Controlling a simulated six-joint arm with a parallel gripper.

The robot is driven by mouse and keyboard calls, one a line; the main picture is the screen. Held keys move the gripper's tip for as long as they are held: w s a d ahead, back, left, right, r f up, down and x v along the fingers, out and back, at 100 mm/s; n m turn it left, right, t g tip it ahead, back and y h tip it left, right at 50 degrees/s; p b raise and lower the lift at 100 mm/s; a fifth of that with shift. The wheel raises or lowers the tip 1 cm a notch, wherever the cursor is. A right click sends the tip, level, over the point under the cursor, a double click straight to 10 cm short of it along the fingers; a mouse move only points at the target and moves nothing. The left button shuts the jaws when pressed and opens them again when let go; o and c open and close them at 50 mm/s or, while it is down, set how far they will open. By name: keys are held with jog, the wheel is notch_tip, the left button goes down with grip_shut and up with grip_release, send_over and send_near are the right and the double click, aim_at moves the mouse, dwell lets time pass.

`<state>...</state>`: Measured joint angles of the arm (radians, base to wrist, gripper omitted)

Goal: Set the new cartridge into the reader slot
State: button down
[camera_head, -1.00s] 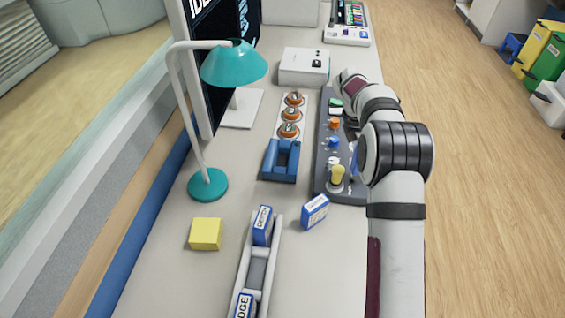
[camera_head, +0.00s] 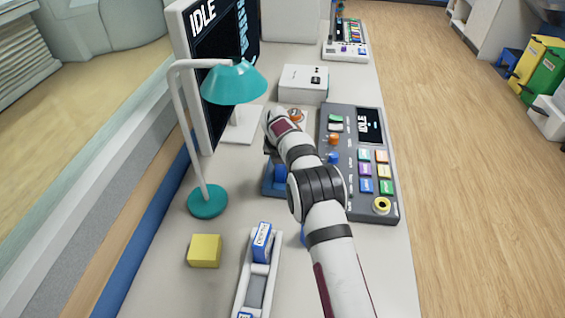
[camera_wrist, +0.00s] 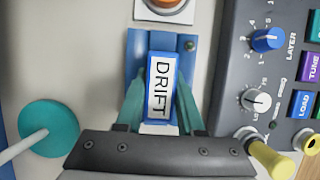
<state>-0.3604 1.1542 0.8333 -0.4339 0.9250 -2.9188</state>
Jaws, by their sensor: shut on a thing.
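My gripper (camera_wrist: 159,95) is shut on a blue cartridge with a white label reading DRIFT (camera_wrist: 162,88), one teal finger on each side. The cartridge is over the blue reader slot (camera_wrist: 187,62); I cannot tell whether it is above the slot or partly inside. In the head view the blue reader (camera_head: 272,188) is mostly hidden behind my arm, and my gripper's fingers are hidden too. A blue cartridge (camera_head: 262,240) stands in the far end of a white rack (camera_head: 243,290). A loose blue cartridge (camera_head: 303,236) is mostly hidden by my arm.
A dark console (camera_head: 348,190) with knobs and coloured buttons stands right of the reader; a yellow handle (camera_wrist: 268,157) is close to my gripper. A teal lamp (camera_head: 207,202) and yellow block (camera_head: 205,250) are left. An orange-topped piece (camera_wrist: 167,3) sits just beyond the reader.

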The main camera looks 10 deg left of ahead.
jog(key=shift+f, duration=0.4)
jog(key=shift+f, duration=0.1)
jog(key=c, duration=0.5)
grip_release()
jog(key=v, duration=0.7)
jog(key=shift+s+r, duration=0.15)
jog(key=shift+r, duration=0.2)
